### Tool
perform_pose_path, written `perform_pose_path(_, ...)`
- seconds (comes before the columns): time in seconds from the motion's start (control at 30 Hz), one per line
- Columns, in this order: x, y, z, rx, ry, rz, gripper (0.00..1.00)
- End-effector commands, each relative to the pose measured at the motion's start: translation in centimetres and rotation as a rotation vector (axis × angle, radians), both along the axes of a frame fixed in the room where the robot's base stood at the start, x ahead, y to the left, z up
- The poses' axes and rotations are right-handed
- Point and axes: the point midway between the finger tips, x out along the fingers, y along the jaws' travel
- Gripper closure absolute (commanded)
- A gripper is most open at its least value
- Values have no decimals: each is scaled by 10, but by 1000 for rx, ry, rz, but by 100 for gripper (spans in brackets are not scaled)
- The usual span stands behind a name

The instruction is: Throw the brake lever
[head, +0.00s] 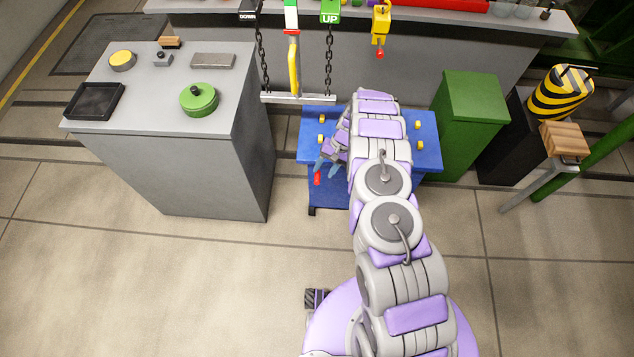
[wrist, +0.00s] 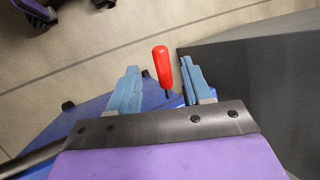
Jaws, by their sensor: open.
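The brake lever has a red handle (head: 317,179) at the near left edge of the blue cart (head: 430,152). In the wrist view the red handle (wrist: 162,65) stands on a dark stem, between and partly beyond the two blue fingertips. My gripper (head: 332,165) is open, with its fingers close to the handle. In the wrist view my gripper (wrist: 157,85) has one finger on each side of the handle, with gaps showing on both sides. The lever's base is hidden behind the gripper body.
A grey cabinet (head: 215,165) stands close on the left, with a green round part (head: 199,99) and black tray (head: 95,101) on top. A chain-hung bar (head: 298,98) hangs behind the gripper. A green box (head: 470,110) stands right. The near floor is open.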

Motion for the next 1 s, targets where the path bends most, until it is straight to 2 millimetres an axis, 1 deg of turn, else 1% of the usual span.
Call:
perform_pose_path(0.03, -4, 4, -11, 0, 3, 1, 51)
perform_pose_path(0.1, -9, 9, -22, 0, 3, 3, 51)
perform_pose_path(0.3, -18, 22, -48, 0, 1, 3, 51)
perform_pose_path(0.4, -20, 25, -56, 0, 0, 0, 51)
perform_pose_path(0.57, -22, 28, -62, 1, 0, 0, 51)
perform_pose_path(0.83, -22, 28, -62, 1, 0, 1, 52)
perform_pose_path(1.0, -22, 28, -62, 1, 0, 1, 68)
